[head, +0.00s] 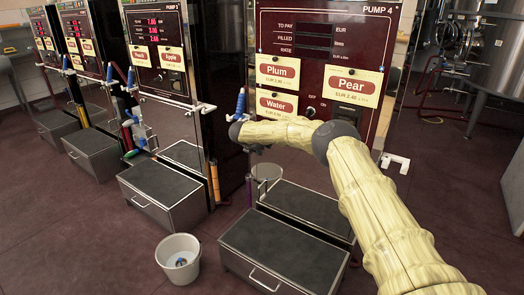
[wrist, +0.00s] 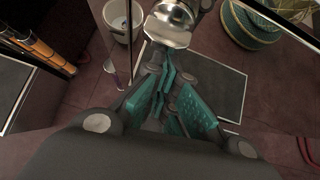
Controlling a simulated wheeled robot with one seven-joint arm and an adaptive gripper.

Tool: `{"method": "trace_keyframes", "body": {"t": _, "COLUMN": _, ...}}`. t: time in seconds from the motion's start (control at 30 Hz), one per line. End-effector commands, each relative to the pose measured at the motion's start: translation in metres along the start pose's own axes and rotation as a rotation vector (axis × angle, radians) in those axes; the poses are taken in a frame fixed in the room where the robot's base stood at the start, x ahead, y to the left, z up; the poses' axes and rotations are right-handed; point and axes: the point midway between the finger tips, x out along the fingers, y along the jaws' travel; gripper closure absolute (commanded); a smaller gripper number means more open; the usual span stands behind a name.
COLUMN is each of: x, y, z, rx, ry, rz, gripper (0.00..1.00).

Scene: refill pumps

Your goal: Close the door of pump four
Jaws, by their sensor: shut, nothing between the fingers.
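Pump four (head: 318,14) has a dark red front panel with Plum (head: 279,69), Pear (head: 351,85) and Water (head: 277,103) labels. A white bracket-like handle (head: 396,162) sticks out at its lower right. My arm crosses in front of its lower panel, so part of the front is hidden. I cannot tell clearly where its door is or how far it stands open. My gripper (head: 240,132) is at the pump's left edge, below a blue nozzle (head: 240,101). In the wrist view its teal-padded fingers (wrist: 172,95) are together and empty.
A grey-topped metal box (head: 283,252) stands below pump four. A white bucket (head: 178,258) stands on the floor to its left. Pump three (head: 157,45) is at the left with its own box (head: 162,190). A green woven basket (wrist: 250,22) shows in the wrist view.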

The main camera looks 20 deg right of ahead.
Motion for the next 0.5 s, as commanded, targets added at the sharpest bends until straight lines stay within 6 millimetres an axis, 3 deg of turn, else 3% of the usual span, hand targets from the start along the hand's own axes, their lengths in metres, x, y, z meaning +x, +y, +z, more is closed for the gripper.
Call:
{"method": "trace_keyframes", "body": {"t": 0.1, "x": -0.021, "y": 0.020, "z": -0.024, "rx": -0.018, "ry": 0.008, "rz": 0.011, "gripper": 1.00}}
{"method": "trace_keyframes", "body": {"t": 0.5, "x": -0.090, "y": 0.022, "z": -0.026, "rx": -0.016, "ry": 0.012, "rz": 0.009, "gripper": 1.00}}
